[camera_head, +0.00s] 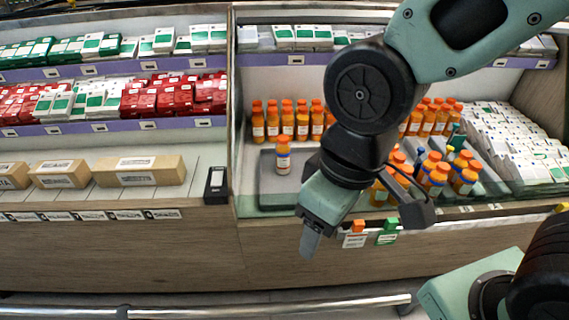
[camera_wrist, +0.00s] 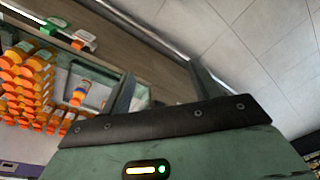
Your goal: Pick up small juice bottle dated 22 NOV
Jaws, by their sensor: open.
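Several small orange juice bottles with orange caps and white labels stand in the right bay of the shelf. One juice bottle (camera_head: 283,157) stands apart in front of the back left row (camera_head: 288,122); a lone bottle (camera_wrist: 80,93) also shows in the wrist view. More bottles (camera_head: 437,180) stand to the right, partly hidden by my arm. No date is legible on any label. My gripper (camera_wrist: 160,85) is open and empty, its two fingers apart. In the head view my gripper (camera_head: 311,240) hangs in front of the shelf's front edge, below and right of the lone bottle.
Orange and green tags (camera_head: 387,232) hang on the front edge. White cartons (camera_head: 515,145) fill the right side. Brown boxes (camera_head: 138,170) and a dark upright box (camera_head: 216,185) are at left. A metal rail (camera_head: 260,305) runs low in front. Space around the lone bottle is clear.

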